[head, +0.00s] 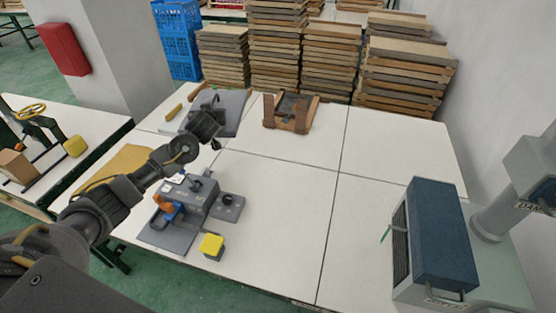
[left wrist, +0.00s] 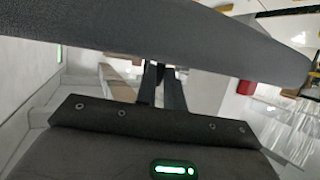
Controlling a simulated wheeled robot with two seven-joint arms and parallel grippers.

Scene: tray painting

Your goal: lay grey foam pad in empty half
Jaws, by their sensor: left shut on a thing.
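The grey foam pad (left wrist: 170,28) crosses the top of the left wrist view, very close to the camera. My left gripper (left wrist: 162,72) is shut on it, with the fingers meeting its lower edge. In the head view my left gripper (head: 210,122) is over the back left of the table, in front of a flat grey sheet (head: 231,112). I cannot tell whether this sheet is the held pad or a mat. A brown wooden tray (head: 286,127) with a dark interior lies to its right; its halves are hard to make out. My right gripper is not in view.
A grey device (head: 195,203) with an orange clamp and a yellow-topped block (head: 212,246) stand at the front left. A blue-topped machine (head: 440,235) stands at the right. Stacked wooden trays (head: 330,60) line the back. The table's middle is clear.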

